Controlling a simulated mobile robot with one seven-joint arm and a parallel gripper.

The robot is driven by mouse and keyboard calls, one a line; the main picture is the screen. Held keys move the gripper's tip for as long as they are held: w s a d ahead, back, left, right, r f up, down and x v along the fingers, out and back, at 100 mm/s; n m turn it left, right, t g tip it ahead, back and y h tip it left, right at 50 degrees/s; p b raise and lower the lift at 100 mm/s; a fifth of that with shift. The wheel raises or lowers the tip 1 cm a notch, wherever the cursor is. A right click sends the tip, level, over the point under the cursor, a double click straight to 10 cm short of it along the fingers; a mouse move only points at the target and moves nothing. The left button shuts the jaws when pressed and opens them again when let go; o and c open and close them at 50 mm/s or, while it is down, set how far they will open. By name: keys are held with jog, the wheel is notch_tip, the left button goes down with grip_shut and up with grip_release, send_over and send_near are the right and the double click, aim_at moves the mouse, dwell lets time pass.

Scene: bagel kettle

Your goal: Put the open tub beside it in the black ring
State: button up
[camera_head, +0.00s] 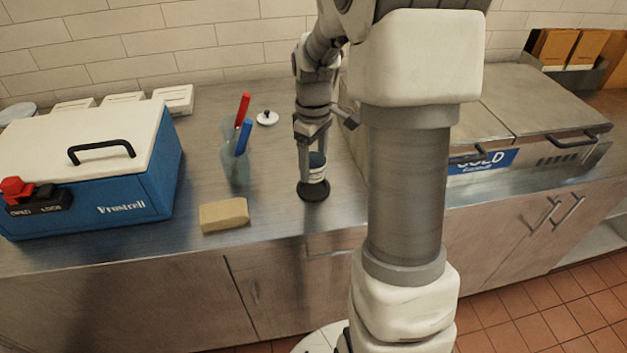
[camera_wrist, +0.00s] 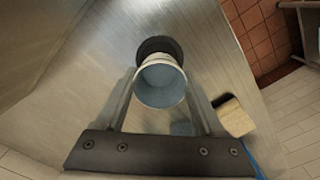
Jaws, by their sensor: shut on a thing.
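The open tub (camera_head: 319,174) is small and white with a dark band and a blue-grey inside. In the wrist view the tub (camera_wrist: 160,82) stands between my two fingers, its open mouth facing the camera. My gripper (camera_head: 309,180) points down and is shut on the tub. The black ring (camera_head: 313,193) lies flat on the steel counter, just below and in front of the tub. In the wrist view the ring (camera_wrist: 158,44) is partly hidden behind the tub. I cannot tell whether the tub's base touches the ring or hangs above it.
A clear holder (camera_head: 235,165) with red- and blue-handled tools and a tan block (camera_head: 224,214) stand left of the ring. A white lid (camera_head: 267,118) lies behind. A blue cooler (camera_head: 90,180) is far left. A steel cold unit (camera_head: 520,120) is right.

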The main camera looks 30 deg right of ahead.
aim_at(314, 177)
jog(key=shift+f+b, duration=0.3)
jog(key=shift+f, duration=2)
